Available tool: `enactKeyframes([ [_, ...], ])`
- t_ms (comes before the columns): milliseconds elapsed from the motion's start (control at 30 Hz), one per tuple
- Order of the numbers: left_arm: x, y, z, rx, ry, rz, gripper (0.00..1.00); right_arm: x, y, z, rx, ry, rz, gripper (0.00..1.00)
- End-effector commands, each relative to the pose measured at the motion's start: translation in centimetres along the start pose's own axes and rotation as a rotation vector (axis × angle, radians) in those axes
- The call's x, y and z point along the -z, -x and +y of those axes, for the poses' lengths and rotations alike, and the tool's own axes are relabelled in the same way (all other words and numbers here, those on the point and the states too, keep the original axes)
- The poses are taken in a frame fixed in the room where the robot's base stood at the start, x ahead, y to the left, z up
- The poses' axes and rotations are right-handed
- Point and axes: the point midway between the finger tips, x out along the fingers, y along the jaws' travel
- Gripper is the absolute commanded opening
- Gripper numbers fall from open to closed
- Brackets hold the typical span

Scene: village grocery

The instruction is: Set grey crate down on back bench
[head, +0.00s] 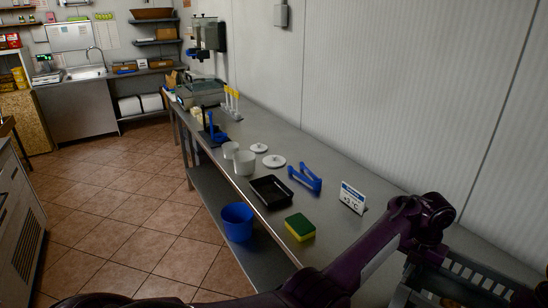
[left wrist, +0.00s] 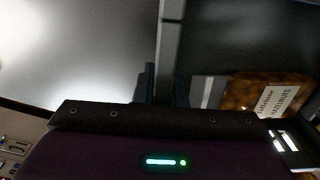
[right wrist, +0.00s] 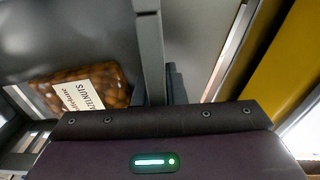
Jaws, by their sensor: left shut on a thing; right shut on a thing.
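The grey crate (head: 462,284) shows at the lower right of the head view, partly cut off by the frame edge. It is at the near end of the long steel bench (head: 335,222) along the wall; I cannot tell whether it touches the top. My left gripper (left wrist: 162,88) is shut on one crate wall (left wrist: 171,45). My right gripper (right wrist: 158,88) is shut on another crate wall (right wrist: 148,45). A brown bag of nuts with a pale label (left wrist: 265,93) lies inside the crate, and it also shows in the right wrist view (right wrist: 85,88).
A price sign (head: 353,197), a yellow-green sponge (head: 300,226), a black tray (head: 270,191), a blue stand (head: 305,178) and white pots (head: 244,162) stand on the bench. A blue bucket (head: 237,222) is on the lower shelf. Bare bench top lies between sponge and sign.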

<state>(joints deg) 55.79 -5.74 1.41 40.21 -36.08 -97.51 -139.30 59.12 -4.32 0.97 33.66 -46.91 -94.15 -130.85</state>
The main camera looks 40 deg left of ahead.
Motion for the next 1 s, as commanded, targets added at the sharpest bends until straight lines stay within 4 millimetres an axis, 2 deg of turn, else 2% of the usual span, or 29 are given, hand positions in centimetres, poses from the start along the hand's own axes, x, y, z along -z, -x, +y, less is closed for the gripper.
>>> enactKeyframes([
  [167,0.0,-1.5,0.0,0.0,0.001,-0.001,0.0,-0.1,-1.4,0.0,0.0,-0.001,-0.002,0.0],
  [200,0.0,-1.1,0.0,0.0,0.001,0.0,0.16,0.0,-1.1,0.0,0.0,-0.001,-0.001,0.16],
  [333,0.0,-1.1,0.0,0.0,0.0,0.0,0.33,0.0,-1.1,0.0,0.0,0.0,0.0,0.33],
  [667,0.0,-0.7,0.0,0.001,0.0,-0.001,0.33,0.0,-1.1,0.0,0.0,0.0,0.0,0.33],
  [833,-0.1,1.6,-0.1,0.003,0.0,-0.003,0.33,0.0,-1.1,0.0,0.0,0.0,0.0,0.33],
  [1000,-0.1,5.3,-0.1,0.003,0.0,-0.003,0.33,0.0,-1.1,0.0,0.0,0.0,0.0,0.33],
])
